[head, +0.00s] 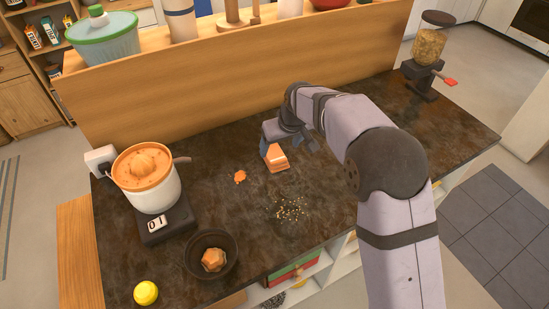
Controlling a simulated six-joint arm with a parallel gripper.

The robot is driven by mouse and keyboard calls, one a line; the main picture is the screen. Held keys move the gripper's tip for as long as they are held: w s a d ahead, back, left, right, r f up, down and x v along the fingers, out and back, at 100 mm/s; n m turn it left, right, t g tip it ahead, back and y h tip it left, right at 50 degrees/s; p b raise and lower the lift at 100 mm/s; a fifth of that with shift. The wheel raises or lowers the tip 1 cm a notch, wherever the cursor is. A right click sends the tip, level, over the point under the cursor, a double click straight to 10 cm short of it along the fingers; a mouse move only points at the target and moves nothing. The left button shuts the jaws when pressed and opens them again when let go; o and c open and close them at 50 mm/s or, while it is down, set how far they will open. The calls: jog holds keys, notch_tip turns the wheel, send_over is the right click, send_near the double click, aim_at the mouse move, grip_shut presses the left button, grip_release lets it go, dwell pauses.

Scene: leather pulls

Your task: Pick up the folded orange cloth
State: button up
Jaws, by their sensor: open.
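The folded orange cloth (277,159) lies on the dark stone counter, near its middle. It is a small layered stack with pale edges. My gripper (287,148) is low over the counter at the cloth, with its jaws open. One finger is at the left side of the cloth and the other is to the right, behind it. Part of the cloth's back is hidden by the gripper. I cannot tell whether a finger touches it.
A small orange scrap (240,177) and scattered crumbs (290,210) lie nearby. An orange-topped juicer (150,185), dark bowl (211,277) and yellow ball-like fruit (146,293) stand left. A grinder (428,75) stands at the far right. A wooden panel (210,85) rises behind.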

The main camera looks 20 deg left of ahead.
aim_at(275, 155)
jog(key=shift+p+x, duration=0.5)
jog(key=shift+x, duration=0.55)
jog(key=shift+a+f, duration=0.1)
jog(key=p+x, duration=0.2)
jog(key=x, duration=0.1)
jog(key=shift+w+a+p, duration=0.15)
jog(key=shift+a+p, duration=0.05)
jog(key=shift+p, duration=0.1)
jog(key=shift+x, duration=0.9)
jog(key=shift+f, duration=0.25)
jog(key=c, duration=1.1)
